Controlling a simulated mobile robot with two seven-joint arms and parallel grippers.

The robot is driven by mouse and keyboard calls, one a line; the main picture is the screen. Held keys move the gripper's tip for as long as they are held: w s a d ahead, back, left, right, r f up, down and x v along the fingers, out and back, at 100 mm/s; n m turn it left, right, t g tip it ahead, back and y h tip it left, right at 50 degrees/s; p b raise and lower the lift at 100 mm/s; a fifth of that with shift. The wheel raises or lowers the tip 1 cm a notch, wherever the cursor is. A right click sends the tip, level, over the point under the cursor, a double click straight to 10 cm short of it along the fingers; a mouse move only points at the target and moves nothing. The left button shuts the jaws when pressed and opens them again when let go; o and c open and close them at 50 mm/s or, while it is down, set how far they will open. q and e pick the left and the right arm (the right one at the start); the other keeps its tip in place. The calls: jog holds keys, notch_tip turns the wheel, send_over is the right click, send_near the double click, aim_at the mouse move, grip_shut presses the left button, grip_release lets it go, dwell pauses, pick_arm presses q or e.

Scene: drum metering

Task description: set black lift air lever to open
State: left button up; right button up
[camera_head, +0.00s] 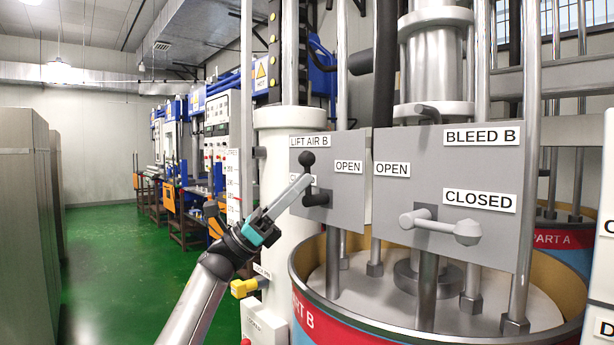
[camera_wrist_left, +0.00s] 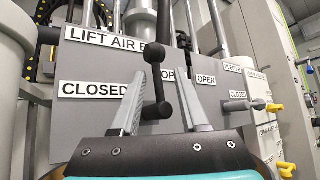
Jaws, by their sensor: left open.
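The black lift air lever (camera_head: 308,159) has a ball end and stands roughly upright on the grey LIFT AIR B panel (camera_head: 348,205). Its OPEN label (camera_head: 348,167) is on the right. The CLOSED label is mostly hidden in the head view but shows left of the lever in the wrist view (camera_wrist_left: 93,89). My left gripper (camera_head: 303,185) is open in front of the panel. In the wrist view the lever (camera_wrist_left: 155,75) appears between the two spread fingers (camera_wrist_left: 164,82). I cannot tell whether a finger touches it. My right gripper is not in view.
To the right is the BLEED B panel (camera_head: 445,165) with a grey lever (camera_head: 440,226) by its CLOSED label. Below is the open PART B drum (camera_head: 345,318) with metal rods. A yellow fitting (camera_head: 244,288) sits below my gripper. Green floor at left is clear.

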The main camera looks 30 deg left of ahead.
pick_arm(q)
jog(key=v, duration=1.2)
jog(key=shift+a, duration=0.25)
jog(key=shift+s+f, duration=0.1)
jog(key=shift+s, duration=0.05)
jog(key=shift+c, duration=0.3)
